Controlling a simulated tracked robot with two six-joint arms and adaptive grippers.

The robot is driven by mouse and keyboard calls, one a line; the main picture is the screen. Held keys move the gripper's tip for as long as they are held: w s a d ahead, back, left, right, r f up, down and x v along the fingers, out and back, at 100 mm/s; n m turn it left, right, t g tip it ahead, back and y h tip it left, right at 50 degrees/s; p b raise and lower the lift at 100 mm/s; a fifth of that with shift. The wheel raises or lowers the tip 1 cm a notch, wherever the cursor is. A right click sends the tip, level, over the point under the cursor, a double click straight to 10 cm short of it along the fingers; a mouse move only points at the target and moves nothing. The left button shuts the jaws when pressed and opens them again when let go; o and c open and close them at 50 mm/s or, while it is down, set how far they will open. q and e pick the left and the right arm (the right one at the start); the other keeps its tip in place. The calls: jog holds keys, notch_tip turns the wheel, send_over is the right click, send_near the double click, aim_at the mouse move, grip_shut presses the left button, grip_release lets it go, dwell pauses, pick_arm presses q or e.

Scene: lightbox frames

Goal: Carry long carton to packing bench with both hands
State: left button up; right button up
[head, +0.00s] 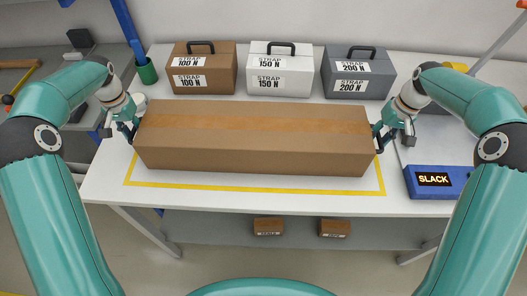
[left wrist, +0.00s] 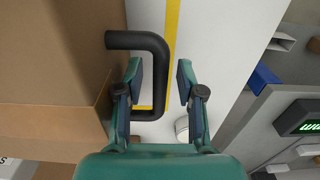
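The long brown carton (head: 255,155) lies across the white bench (head: 105,180), inside a yellow outline (head: 260,190); it appears to rest on the top. In the left wrist view a black handle (left wrist: 157,75) sticks out from the carton's end (left wrist: 60,60). My left gripper (left wrist: 160,85) is open, with one finger on each side of the handle's bar and gaps showing. In the head view my left gripper (head: 128,132) is at the carton's left end. My right gripper (head: 380,138) is at the right end by a dark handle; its finger gap is unclear.
Brown (head: 203,80), white (head: 278,80) and grey (head: 357,82) strap cases stand behind the carton. A blue box reading SLACK (head: 440,182) is at right. A green cup (head: 147,73) stands at back left. Two small boxes (head: 268,227) sit on the shelf below.

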pick_arm(q)
notch_tip(320, 180, up, 11)
jog(key=shift+w+f, duration=0.1)
jog(key=shift+f, duration=0.1)
pick_arm(e)
jog(key=shift+r, duration=0.15)
pick_arm(q)
jog(key=shift+r, duration=0.6)
pick_arm(e)
notch_tip(320, 180, up, 11)
jog(key=d, duration=0.2)
jog(key=shift+r, duration=0.2)
pick_arm(q)
jog(key=shift+d, duration=0.1)
pick_arm(e)
jog(key=shift+d, duration=0.1)
